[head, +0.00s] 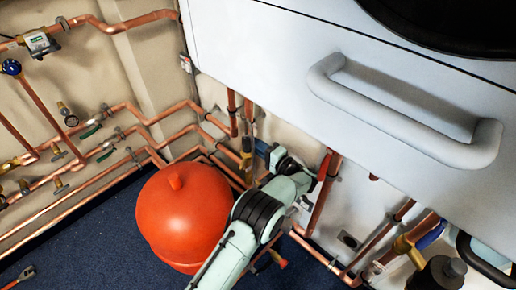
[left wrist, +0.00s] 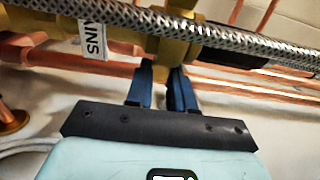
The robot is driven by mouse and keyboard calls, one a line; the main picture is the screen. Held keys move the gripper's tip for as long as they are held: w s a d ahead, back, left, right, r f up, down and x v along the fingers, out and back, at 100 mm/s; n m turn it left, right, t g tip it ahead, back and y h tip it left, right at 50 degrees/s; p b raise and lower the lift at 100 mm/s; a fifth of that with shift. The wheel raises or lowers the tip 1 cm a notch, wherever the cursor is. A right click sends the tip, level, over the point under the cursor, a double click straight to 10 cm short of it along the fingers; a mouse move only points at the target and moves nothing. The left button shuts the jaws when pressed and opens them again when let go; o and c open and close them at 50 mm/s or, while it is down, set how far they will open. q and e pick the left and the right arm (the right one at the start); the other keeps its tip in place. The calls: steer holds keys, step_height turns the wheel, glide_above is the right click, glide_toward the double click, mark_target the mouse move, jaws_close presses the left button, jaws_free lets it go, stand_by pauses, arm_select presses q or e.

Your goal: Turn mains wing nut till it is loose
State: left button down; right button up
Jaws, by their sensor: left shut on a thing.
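My left gripper (head: 262,148) reaches up under the white cabinet to the pipework at the wall. In the left wrist view its two dark blue fingers (left wrist: 163,75) are close together on either side of a small brass piece, which appears to be the mains wing nut (left wrist: 161,73). Most of the nut is hidden by the fingers and hose. A brass valve body (left wrist: 172,47) is directly beyond the fingertips. A white tag (left wrist: 94,38) with letters reading "AINS" hangs beside it. My right gripper is not in view.
A braided hose (left wrist: 230,40) crosses just beyond the fingers. A red round vessel (head: 184,215) stands beside my left arm. The white cabinet (head: 270,60) with a handle (head: 400,120) overhangs from the right. Copper pipes (head: 100,180) line the wall; blue floor (head: 90,245) is open at left.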

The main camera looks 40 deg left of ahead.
arm_select(q)
steer(key=shift+a+g, duration=0.1)
steer(key=shift+g, duration=0.2)
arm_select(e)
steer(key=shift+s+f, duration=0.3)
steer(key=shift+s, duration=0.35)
arm_select(q)
steer(key=c, duration=1)
jaws_free()
steer(key=shift+o, duration=0.2)
